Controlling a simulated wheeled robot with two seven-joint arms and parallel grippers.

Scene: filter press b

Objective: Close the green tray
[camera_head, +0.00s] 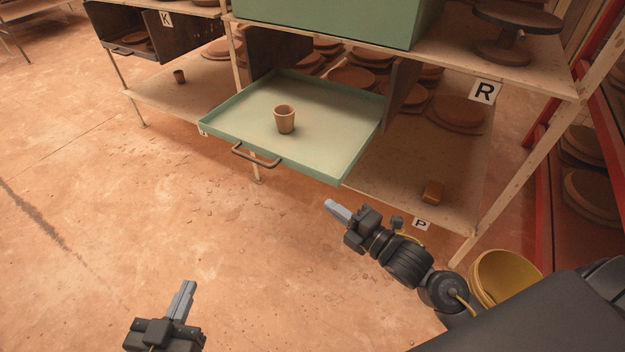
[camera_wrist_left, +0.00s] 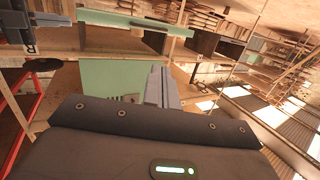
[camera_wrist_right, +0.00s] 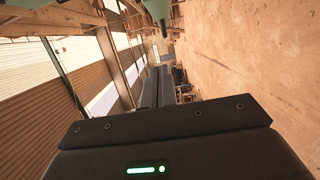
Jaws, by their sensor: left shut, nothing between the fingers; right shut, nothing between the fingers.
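The green tray (camera_head: 330,139) is pulled out of its shelf housing in the head view, with a dark bar handle (camera_head: 255,155) on its front edge. A small clay cup (camera_head: 285,119) stands upright on it. My left gripper (camera_head: 183,297) is shut and empty, low over the floor, apart from the tray and in front of it. My right gripper (camera_head: 337,210) is shut and empty, just in front of the tray's right front corner and apart from it. The left wrist view shows the tray's edge (camera_wrist_left: 120,20) beyond the shut fingers.
A green box (camera_head: 330,20) sits on the shelf above the tray. A yellow bucket (camera_head: 505,277) stands near my right arm. A red frame (camera_head: 541,190) is at far right. Open floor lies left.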

